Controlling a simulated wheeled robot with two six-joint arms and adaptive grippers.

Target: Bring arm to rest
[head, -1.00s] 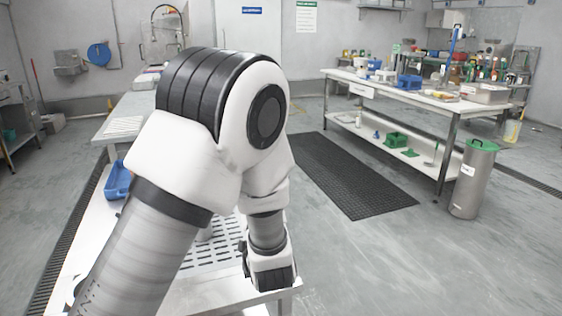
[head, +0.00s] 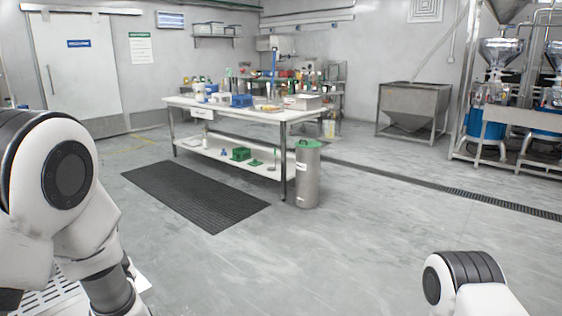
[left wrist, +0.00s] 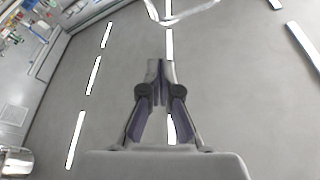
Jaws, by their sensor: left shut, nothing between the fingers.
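My left arm (head: 65,190) stands at the left edge of the head view, its elbow bent and its lower part running down out of the picture. Its gripper is not visible in the head view. In the left wrist view my left gripper (left wrist: 160,68) is shut, fingertips together, with nothing between them. Part of my right arm (head: 465,280) shows at the bottom right of the head view; its gripper is out of the picture.
A perforated white surface (head: 52,296) lies beside my left arm. A white-topped worktable (head: 240,112) with bottles and boxes stands ahead, beside a metal bin (head: 307,178) with a green lid. A black mat (head: 195,195) lies on the floor. Open floor spreads at centre and right.

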